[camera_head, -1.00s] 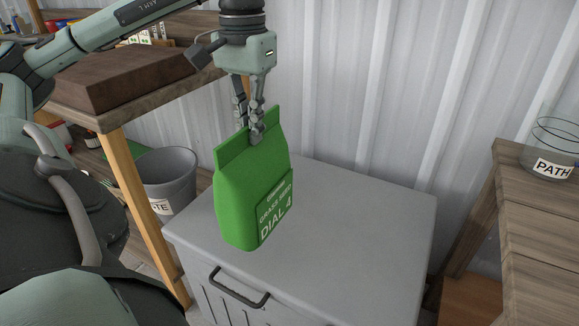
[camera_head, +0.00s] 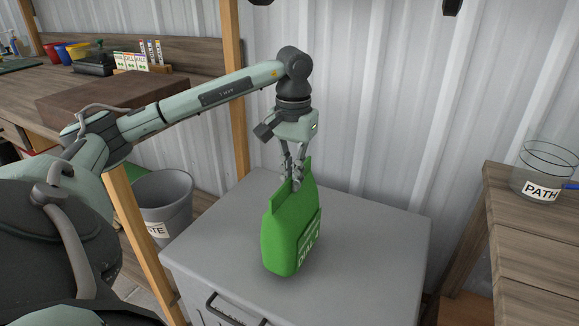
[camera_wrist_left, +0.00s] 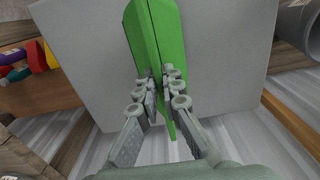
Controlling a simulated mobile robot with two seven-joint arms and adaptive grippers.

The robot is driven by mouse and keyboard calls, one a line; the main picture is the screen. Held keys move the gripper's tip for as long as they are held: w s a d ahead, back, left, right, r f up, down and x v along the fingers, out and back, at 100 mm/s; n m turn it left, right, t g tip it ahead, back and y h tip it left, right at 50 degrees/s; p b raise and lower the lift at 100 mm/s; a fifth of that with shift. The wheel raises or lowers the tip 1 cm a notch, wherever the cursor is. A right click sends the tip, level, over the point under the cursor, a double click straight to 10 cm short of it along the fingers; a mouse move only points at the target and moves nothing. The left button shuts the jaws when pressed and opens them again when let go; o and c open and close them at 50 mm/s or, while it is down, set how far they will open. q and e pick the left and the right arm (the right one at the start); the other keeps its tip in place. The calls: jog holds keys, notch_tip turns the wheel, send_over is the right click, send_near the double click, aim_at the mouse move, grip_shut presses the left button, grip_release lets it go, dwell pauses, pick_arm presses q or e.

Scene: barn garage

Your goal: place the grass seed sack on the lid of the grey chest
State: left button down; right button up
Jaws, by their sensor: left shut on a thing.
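The green grass seed sack (camera_head: 287,238) is upright, slightly tilted, over the middle of the grey chest's lid (camera_head: 365,235). My left gripper (camera_head: 297,182) is shut on the sack's top edge from above. In the left wrist view the fingers (camera_wrist_left: 160,95) pinch the top fold of the sack (camera_wrist_left: 160,35), with the grey lid (camera_wrist_left: 225,50) behind it. I cannot tell whether the sack's bottom touches the lid. The chest's black handle (camera_head: 235,312) is at its front. My right gripper is not in view.
A grey bucket (camera_head: 165,205) stands left of the chest, beside a wooden post. A workbench (camera_head: 30,95) with a brown block (camera_head: 105,100) is at the left. A wooden table (camera_head: 530,240) with a glass jar (camera_head: 543,172) stands at the right. The lid around the sack is clear.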

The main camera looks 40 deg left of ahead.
pick_arm(q)
jog(key=shift+w+f, duration=0.1)
jog(key=shift+f, duration=0.65)
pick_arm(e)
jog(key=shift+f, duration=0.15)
pick_arm(q)
jog(key=c, duration=1.7)
grip_release()
jog(key=shift+f, duration=0.1)
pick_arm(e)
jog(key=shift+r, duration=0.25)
pick_arm(q)
notch_tip(320, 180, up, 8)
jog(key=shift+d+f, duration=0.1)
notch_tip(320, 180, up, 2)
jog(key=shift+r+p, duration=0.25)
jog(key=shift+p, duration=0.35)
jog(key=shift+r+p, duration=0.35)
jog(key=shift+r, duration=0.65)
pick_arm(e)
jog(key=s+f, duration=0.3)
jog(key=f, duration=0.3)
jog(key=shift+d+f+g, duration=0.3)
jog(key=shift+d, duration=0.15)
